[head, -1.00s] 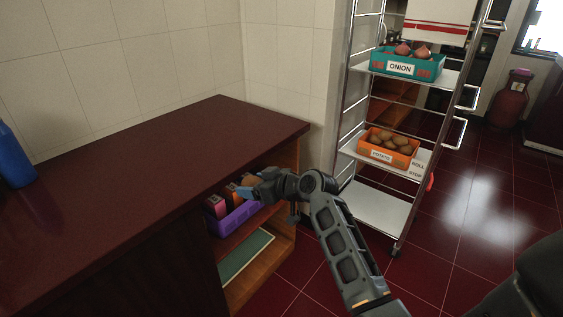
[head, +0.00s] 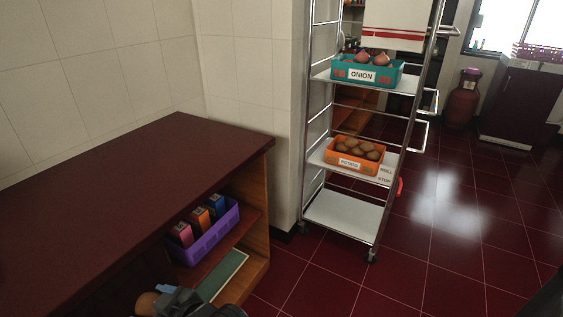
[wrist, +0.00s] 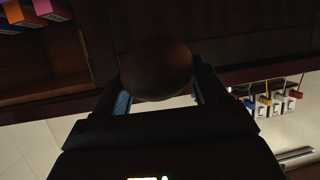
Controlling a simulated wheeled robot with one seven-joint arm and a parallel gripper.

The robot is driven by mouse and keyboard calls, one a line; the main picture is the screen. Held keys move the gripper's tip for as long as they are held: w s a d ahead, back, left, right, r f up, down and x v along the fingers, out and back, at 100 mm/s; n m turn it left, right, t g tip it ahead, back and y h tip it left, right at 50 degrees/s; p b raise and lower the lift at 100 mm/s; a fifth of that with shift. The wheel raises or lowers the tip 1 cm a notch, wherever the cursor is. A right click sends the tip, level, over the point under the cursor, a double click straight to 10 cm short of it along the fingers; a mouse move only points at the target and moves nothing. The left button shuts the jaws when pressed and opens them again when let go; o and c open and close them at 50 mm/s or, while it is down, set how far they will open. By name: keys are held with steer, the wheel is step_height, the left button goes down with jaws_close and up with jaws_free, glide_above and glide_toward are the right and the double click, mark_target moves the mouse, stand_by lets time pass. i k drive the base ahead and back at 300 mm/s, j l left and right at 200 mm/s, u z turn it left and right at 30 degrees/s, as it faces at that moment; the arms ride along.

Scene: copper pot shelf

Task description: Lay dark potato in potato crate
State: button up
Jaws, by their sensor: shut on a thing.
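My gripper (wrist: 160,88) is shut on the dark potato (wrist: 156,66), a brown rounded thing between its two fingers in the wrist view. In the head view the potato (head: 147,304) shows at the bottom edge, beside part of my gripper (head: 170,300), in front of the wooden shelf unit. The orange potato crate (head: 352,158) sits on the middle shelf of the metal rack, with several brown potatoes in it and a label on its front. My gripper is far from it, to the lower left.
A purple bin (head: 214,232) with boxes stands in the wooden unit under the dark red counter (head: 130,170). A teal onion crate (head: 366,73) is on the rack shelf above the potato crate. The rack's bottom shelf (head: 345,215) is empty. Tiled floor (head: 440,225) is open at right.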

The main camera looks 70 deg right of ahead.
mark_target(358, 168)
steer(key=i+l+z, duration=0.1)
steer(key=l+z, duration=0.25)
steer(key=z, duration=0.15)
steer(key=i+l+z, duration=0.1)
steer(key=l+z, duration=0.35)
steer(key=i+l, duration=0.45)
steer(key=i, duration=0.15)
